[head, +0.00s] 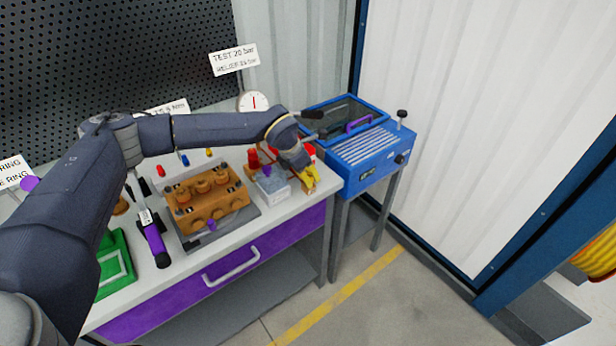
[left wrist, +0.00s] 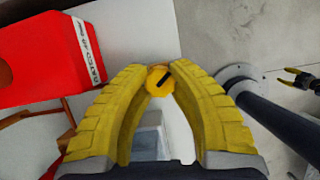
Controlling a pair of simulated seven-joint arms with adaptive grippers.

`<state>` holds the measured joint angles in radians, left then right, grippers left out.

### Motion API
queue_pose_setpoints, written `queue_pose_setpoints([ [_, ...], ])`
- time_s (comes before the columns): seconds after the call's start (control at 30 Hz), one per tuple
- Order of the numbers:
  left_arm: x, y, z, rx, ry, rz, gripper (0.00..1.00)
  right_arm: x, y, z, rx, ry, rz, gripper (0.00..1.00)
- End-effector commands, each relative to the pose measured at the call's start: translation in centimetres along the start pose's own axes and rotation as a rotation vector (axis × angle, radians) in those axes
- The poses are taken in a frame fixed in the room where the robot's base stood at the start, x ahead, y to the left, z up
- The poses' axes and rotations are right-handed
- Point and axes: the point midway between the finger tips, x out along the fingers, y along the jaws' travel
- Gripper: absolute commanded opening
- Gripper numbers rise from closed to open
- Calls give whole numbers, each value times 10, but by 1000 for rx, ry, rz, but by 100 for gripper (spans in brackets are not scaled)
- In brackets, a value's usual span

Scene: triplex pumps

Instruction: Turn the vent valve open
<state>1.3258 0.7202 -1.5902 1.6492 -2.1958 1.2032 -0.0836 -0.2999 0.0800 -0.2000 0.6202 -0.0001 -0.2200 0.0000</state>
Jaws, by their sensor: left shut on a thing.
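The vent valve shows in the left wrist view as a round yellow knob (left wrist: 161,81) with a black slanted bar across its face. My left gripper (head: 312,184) reaches down at the right end of the bench. In the left wrist view its two yellow fingers (left wrist: 160,85) close in on the knob from both sides at their tips. In the head view the fingers hide the knob. A small grey block (head: 271,186) stands beside the fingers. My right gripper (left wrist: 297,79) shows small at the right edge of the left wrist view, its fingertips apart and empty.
A red case (left wrist: 45,55) lies close to the left finger. An orange pump block (head: 211,200) sits on a grey plate to the left. A blue machine (head: 375,150) stands right of the bench. A pressure gauge (head: 252,102) is behind.

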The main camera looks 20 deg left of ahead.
Motion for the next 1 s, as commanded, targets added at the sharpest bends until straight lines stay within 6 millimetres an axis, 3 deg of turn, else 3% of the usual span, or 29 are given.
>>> queue_pose_setpoints([
  [0.6, -1, -2, 5, -522, -11, 217, 0, 0, 0, 0, 0, 0, 0, 44],
  [1.0, -1, 0, 5, -750, -11, 311, 0, 0, 0, 0, 0, 0, 0, 44],
])
